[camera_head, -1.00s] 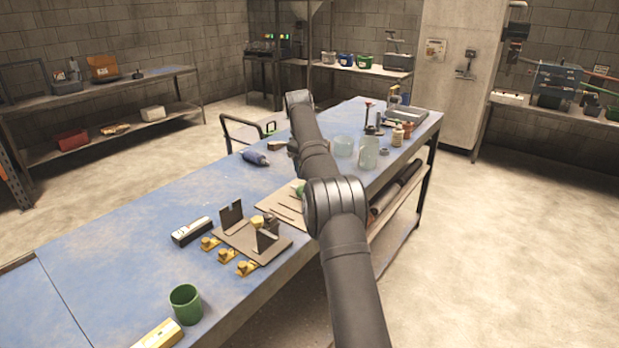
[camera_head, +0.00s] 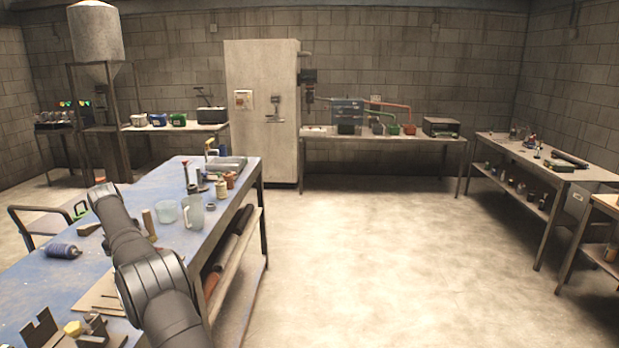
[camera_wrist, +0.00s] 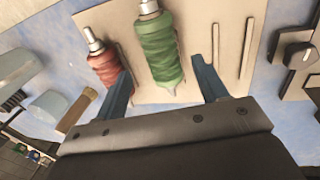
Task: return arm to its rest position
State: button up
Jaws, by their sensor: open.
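In the wrist view my gripper (camera_wrist: 160,64) is open, with its two blue fingers apart and nothing clasped between them. A green wound spool (camera_wrist: 159,48) lies on a pale board (camera_wrist: 199,20), seen between the fingers. I cannot tell the height of the fingertips above it. A red wound spool (camera_wrist: 106,66) lies to the left, partly behind the left finger. In the head view my arm reaches out over the blue workbench (camera_head: 28,292); its links hide the gripper and the spools.
A clear jug (camera_head: 192,212), a beaker (camera_head: 166,210) and small bottles stand beyond the arm. A blue bottle (camera_head: 63,251) lies left of it. A dark bracket (camera_head: 41,329) stands at the near edge. The floor to the right is open.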

jog(key=f, duration=0.3)
jog(key=w+f, duration=0.1)
jog(key=f, duration=0.1)
jog(key=shift+f, duration=0.2)
notch_tip(320, 180, up, 2)
jog(key=shift+r, duration=0.95)
